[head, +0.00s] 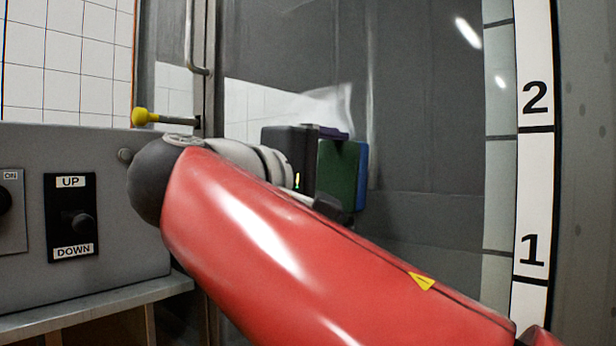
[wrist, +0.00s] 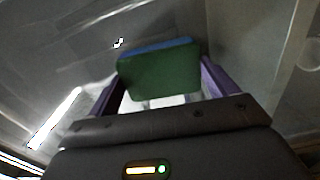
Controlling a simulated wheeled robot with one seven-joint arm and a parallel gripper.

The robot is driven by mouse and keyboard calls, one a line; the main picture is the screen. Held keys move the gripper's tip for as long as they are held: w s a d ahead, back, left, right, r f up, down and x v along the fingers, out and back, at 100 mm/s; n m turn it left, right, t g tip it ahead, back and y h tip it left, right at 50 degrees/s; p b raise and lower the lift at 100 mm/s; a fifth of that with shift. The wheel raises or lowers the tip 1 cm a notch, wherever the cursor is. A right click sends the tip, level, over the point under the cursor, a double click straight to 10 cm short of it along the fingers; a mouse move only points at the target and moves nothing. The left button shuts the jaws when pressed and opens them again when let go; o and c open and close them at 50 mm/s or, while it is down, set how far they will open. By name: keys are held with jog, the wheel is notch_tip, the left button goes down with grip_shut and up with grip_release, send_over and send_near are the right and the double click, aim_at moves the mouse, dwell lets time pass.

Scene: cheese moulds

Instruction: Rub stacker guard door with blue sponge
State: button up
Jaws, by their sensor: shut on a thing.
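The blue sponge (head: 361,178) has a green layer (head: 338,175) on the side toward my gripper and a blue face on the far side. It also shows in the wrist view (wrist: 160,72) between two purple fingers. My gripper (wrist: 163,78) is shut on it. The guard door (head: 425,100) is a large grey, glossy see-through panel filling the middle of the head view. The sponge's blue face is turned to the panel and very close to it; I cannot tell if they touch. My red arm hides the door's lower part.
A grey control box (head: 100,225) with an UP/DOWN switch stands at left on a ledge. A metal handle (head: 190,40) and a yellow-tipped rod (head: 145,117) are near the door's left edge. A white numbered strip (head: 533,190) runs down the right.

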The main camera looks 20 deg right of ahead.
aim_at(341, 152)
jog(key=shift+s+d, duration=0.25)
jog(key=shift+s, duration=0.1)
jog(key=shift+w+r+p, duration=0.1)
jog(key=shift+r+p, duration=1.35)
jog(key=shift+r, duration=0.15)
jog(key=shift+w+a+p, duration=4.85)
jog(key=shift+w+p, duration=0.55)
jog(key=shift+w, duration=1.85)
jog(key=shift+s+d+r+b, duration=0.45)
jog(key=shift+s+d+b, duration=0.4)
jog(key=shift+s+d, duration=1.2)
jog(key=shift+s+d+r+b, duration=0.45)
jog(key=shift+s+d+b, duration=0.6)
jog(key=shift+s, duration=1.8)
jog(key=shift+s+d+r+b, duration=0.45)
jog(key=shift+s+d+b, duration=0.25)
jog(key=shift+s+d, duration=1.4)
jog(key=shift+s+a+r+p, duration=0.1)
jog(key=shift+a+r+p, duration=0.1)
jog(key=shift+r+p, duration=0.55)
jog(key=shift+s+a+r+p, duration=0.1)
jog(key=shift+a+r+p, duration=0.05)
jog(key=shift+r+p, duration=0.6)
